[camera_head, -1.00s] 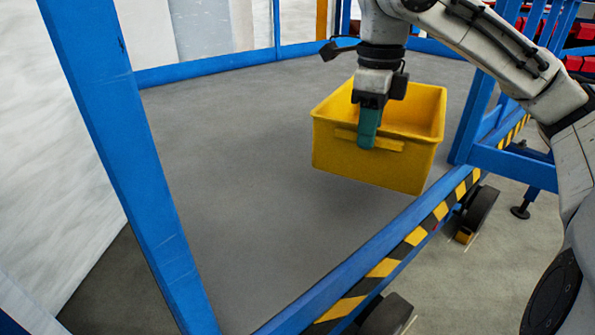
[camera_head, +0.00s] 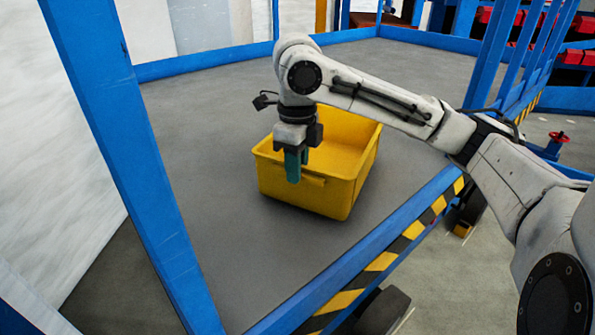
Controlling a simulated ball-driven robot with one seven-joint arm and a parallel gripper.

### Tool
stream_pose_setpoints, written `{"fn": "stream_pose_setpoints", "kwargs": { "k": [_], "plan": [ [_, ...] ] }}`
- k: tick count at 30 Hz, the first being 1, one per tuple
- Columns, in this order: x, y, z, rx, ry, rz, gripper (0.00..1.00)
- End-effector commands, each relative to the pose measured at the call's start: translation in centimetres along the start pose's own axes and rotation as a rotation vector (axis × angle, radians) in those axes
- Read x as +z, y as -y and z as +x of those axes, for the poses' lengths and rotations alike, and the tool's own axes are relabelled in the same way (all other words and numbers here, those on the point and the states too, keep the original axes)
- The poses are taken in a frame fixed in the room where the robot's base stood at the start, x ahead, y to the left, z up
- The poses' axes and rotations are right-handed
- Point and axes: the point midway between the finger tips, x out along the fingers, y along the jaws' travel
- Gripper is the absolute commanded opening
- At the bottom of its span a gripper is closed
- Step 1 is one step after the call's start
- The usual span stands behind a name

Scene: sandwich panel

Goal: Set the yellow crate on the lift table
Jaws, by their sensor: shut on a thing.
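The yellow crate (camera_head: 337,198) is an open-topped box over the grey deck of the lift table (camera_head: 215,235), inside its blue frame. It looks level and low, at or very near the deck; I cannot tell whether its bottom touches. My gripper (camera_head: 293,168) points down at the crate's near wall, and its teal fingers are shut on that wall by the rim. The fingers and wrist hide part of the near wall and rim. The crate looks empty where its inside shows.
A blue post (camera_head: 128,150) stands at the left. A low blue edge with yellow-and-black stripes (camera_head: 382,262) runs along the near right side. Blue uprights (camera_head: 493,55) stand at the right. The deck is bare around the crate.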

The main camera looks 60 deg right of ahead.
Motion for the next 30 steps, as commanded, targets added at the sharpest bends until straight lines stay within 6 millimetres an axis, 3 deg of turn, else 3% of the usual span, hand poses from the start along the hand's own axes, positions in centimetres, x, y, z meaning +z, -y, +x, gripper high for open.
{"fn": "stream_pose_setpoints", "kwargs": {
  "k": [5, 16, 17, 18, 24, 30],
  "plan": [
    [0.0, 0.1, 1.5, -0.003, 0.003, 0.001, 0.0],
    [0.0, 0.1, 1.9, -0.003, 0.003, 0.001, 0.0],
    [-0.1, 0.1, 1.9, 0.0, 0.002, 0.001, 0.24],
    [-0.1, 0.1, 1.9, 0.0, 0.002, 0.001, 0.28],
    [-0.1, 0.1, 1.9, 0.0, 0.002, 0.001, 0.47],
    [-0.1, 0.1, 1.9, -0.001, 0.002, 0.001, 0.48]
  ]
}}
